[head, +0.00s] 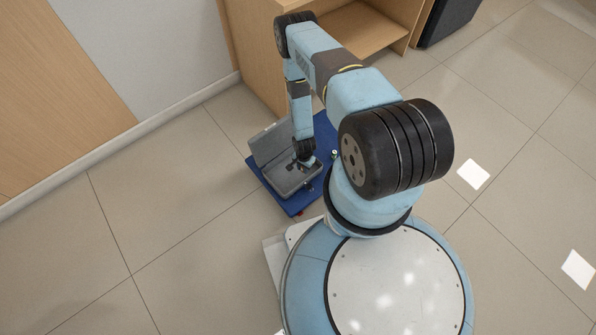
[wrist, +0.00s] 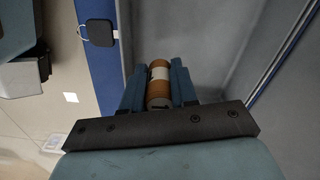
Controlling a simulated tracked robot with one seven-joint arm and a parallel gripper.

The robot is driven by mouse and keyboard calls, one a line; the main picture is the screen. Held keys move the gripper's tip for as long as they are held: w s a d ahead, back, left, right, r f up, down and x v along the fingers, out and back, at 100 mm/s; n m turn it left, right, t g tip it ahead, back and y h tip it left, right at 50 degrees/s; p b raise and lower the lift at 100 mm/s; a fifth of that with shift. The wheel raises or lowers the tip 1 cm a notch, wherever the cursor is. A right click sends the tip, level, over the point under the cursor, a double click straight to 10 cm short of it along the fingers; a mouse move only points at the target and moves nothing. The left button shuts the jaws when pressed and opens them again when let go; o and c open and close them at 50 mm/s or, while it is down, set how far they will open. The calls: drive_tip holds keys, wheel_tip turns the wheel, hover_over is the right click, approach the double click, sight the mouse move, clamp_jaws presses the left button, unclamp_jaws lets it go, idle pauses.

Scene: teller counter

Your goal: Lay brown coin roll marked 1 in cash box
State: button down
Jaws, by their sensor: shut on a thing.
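The grey cash box (head: 283,184) stands open on a blue mat, its lid (head: 272,143) raised at the back left. My gripper (head: 306,160) points down over the right part of the box. In the wrist view my gripper (wrist: 157,78) is shut on a brown coin roll (wrist: 159,90) with a pale band around its middle. A small dark mark shows on the roll's near end, too small to read surely. Grey walls of the box (wrist: 212,75) surround the roll's right side and far end. I cannot tell whether the roll touches the box floor.
The blue mat (head: 256,168) lies on the tiled floor beside a wooden cabinet (head: 262,60). A black square item with a loop (wrist: 98,32) lies on the mat outside the box. A small red thing (head: 300,212) sits at the mat's front edge. Floor to the left is clear.

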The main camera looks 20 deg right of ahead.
sight(300, 173)
drive_tip(key=w+f, duration=0.2)
drive_tip(key=shift+a+f, duration=0.35)
drive_tip(key=shift+a, duration=0.05)
drive_tip(key=shift+f, duration=1.5)
drive_tip(key=c, duration=0.9)
unclamp_jaws()
wheel_tip(300, 173, up, 12)
drive_tip(key=shift+r, duration=0.1)
